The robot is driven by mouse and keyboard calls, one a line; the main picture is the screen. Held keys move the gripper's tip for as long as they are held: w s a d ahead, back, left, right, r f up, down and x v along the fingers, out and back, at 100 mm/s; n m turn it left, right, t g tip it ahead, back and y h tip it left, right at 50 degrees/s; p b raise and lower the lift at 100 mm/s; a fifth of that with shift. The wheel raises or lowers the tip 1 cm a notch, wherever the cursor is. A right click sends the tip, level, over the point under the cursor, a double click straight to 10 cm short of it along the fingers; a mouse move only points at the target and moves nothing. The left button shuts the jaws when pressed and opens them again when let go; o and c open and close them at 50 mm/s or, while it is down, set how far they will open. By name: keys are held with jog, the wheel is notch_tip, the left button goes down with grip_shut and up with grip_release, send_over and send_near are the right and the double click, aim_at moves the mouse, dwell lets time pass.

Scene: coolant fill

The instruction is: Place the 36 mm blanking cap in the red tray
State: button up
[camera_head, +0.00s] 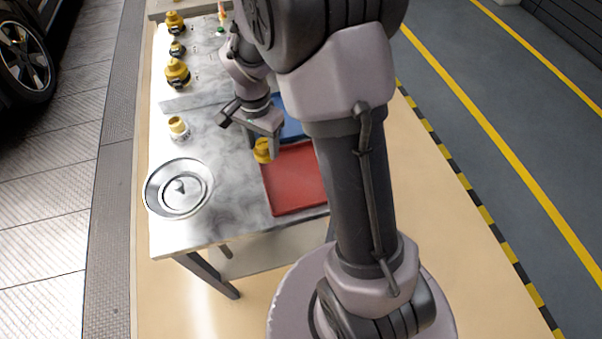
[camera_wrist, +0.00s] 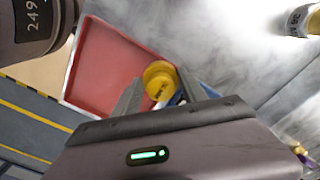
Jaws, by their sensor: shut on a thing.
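My gripper (camera_head: 263,143) is shut on a yellow cap (camera_head: 262,151). In the wrist view the cap (camera_wrist: 158,78) sits between the two fingertips (camera_wrist: 156,90); dark marking on it is too small to read surely. The red tray (camera_head: 296,190) lies on the table, and it also shows in the wrist view (camera_wrist: 108,62). In the head view the cap is by the tray's back left corner, at or just above its edge; I cannot tell whether it touches. My arm hides the tray's right side.
A blue tray (camera_head: 291,128) lies behind the red one. A round metal dish (camera_head: 165,201) is at the front left. A white, yellow-topped piece (camera_head: 179,128) stands behind it. Several yellow-capped fittings (camera_head: 176,72) line the back left. The table between dish and red tray is clear.

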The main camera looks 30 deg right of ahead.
jog(key=s+d, duration=0.2)
jog(key=s+d+b, duration=0.1)
jog(key=s+d, duration=0.1)
jog(key=s, duration=0.1)
jog(key=s+d+f+b, duration=0.1)
jog(key=s+d, duration=0.1)
jog(key=shift+s, duration=0.2)
jog(key=shift+s+d+f, duration=0.15)
jog(key=shift+s+f, duration=0.05)
jog(key=shift+f, duration=0.1)
jog(key=shift+w+f+b, duration=0.1)
jog(key=shift+f+b, duration=0.95)
jog(key=shift+f, duration=0.35)
jog(key=shift+f, duration=0.2)
jog(key=o, duration=1.3)
jog(key=shift+o, duration=0.2)
jog(key=shift+r, duration=0.1)
